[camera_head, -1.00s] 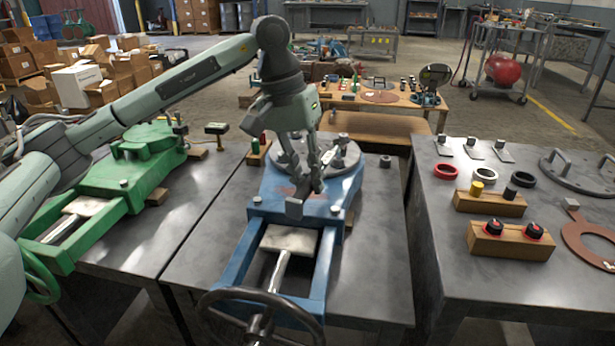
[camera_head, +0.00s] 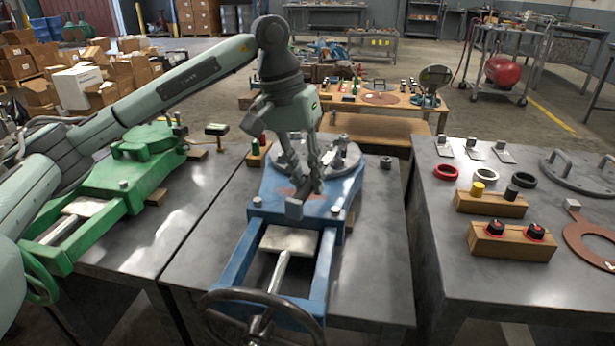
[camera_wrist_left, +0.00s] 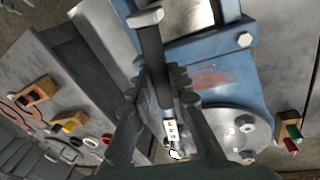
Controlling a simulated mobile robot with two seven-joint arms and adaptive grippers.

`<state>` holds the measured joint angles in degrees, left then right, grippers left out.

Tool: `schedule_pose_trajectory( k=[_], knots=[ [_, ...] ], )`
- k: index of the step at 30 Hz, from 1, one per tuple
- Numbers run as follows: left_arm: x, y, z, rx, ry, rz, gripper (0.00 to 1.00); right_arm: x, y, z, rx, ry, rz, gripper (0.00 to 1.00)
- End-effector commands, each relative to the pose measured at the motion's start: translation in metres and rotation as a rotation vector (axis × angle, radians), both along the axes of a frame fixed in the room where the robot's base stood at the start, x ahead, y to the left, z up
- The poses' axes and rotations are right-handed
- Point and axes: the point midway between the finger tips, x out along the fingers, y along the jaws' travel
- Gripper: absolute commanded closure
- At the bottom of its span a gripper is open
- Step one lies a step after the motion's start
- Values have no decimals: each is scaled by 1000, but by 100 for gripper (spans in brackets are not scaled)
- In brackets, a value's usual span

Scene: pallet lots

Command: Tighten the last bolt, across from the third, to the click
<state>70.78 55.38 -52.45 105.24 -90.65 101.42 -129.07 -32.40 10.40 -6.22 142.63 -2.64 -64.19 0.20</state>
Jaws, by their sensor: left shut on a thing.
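My left gripper (camera_head: 312,178) is over the round grey flange (camera_head: 351,158) on the blue valve body (camera_head: 268,205). It is shut on a torque wrench, whose dark handle (camera_wrist_left: 152,50) shows in the left wrist view with a pale grey end. A white scale label (camera_wrist_left: 170,129) is on the wrench near its far end. That end lies at the flange's edge, partly hidden by my fingers, so I cannot tell whether it sits on a bolt. Several bolts, such as one bolt (camera_wrist_left: 247,123), show on the flange (camera_wrist_left: 213,121). My right gripper is not in view.
A green valve (camera_head: 125,170) stands on the table at left. The right table (camera_head: 400,260) holds wooden blocks (camera_head: 490,203), rings (camera_head: 485,174) and a handled cover (camera_head: 580,175). A handwheel (camera_head: 260,318) is in front. The steel bench (camera_head: 382,240) right of the blue body is mostly clear.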

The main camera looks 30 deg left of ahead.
Motion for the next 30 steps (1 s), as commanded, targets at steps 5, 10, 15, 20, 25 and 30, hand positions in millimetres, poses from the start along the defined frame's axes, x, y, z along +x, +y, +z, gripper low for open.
schedule_pose_trajectory(
  k=[5,10,15,20,25,30],
  knots=[
    [0,0,-4,-1,-2,0,100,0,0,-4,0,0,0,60],
    [0,0,-8,-1,-2,0,100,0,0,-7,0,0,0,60],
    [0,0,-12,-1,-2,0,100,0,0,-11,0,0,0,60],
    [0,0,-16,-1,-2,0,100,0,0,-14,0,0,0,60],
    [0,0,-20,-1,-2,0,100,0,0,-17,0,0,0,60],
    [0,0,-21,-1,-2,-1,100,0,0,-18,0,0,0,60]
  ],
)
